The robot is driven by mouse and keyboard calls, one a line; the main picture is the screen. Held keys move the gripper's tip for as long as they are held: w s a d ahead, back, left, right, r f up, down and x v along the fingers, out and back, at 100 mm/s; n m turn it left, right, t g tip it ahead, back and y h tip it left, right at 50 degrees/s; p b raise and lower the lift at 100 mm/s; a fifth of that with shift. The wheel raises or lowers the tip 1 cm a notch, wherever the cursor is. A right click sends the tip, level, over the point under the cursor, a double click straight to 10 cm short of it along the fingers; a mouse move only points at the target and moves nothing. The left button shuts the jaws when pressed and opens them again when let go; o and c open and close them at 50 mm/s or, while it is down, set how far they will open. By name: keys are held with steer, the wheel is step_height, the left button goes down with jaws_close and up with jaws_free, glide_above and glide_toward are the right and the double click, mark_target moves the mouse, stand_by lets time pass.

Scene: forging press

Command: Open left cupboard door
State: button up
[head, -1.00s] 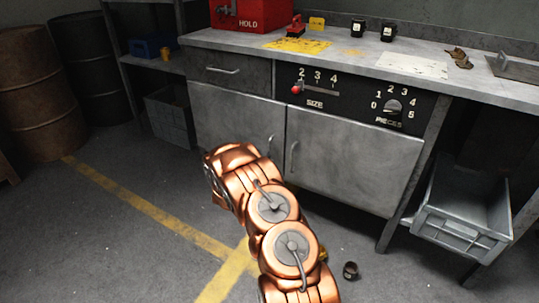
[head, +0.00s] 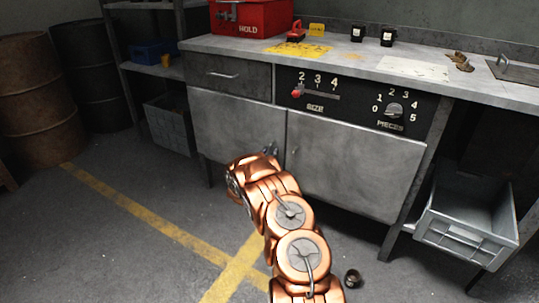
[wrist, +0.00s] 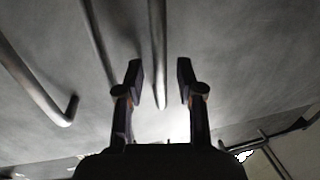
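The left cupboard door (head: 231,120) is a grey metal panel under the drawer. It looks closed, level with the right door (head: 352,172). My gripper (head: 272,150), partly hidden by my copper arm, is at the left door's right edge, where its handle is. In the wrist view my gripper (wrist: 159,80) is open, its two dark fingers spread apart. A straight metal handle bar (wrist: 158,50) runs between the fingertips in the picture; contact cannot be told. A second handle (wrist: 40,95) is at the left there, across a dark gap line.
The drawer (head: 230,73) above is shut. A panel with a size slider (head: 315,93) and a pieces dial (head: 394,110) sits above the right door. A small dark cup (head: 352,278) lies on the floor. A grey crate (head: 468,220) stands at right. The floor at left is open.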

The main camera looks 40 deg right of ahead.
jaws_close()
stand_by(0.4)
stand_by(0.4)
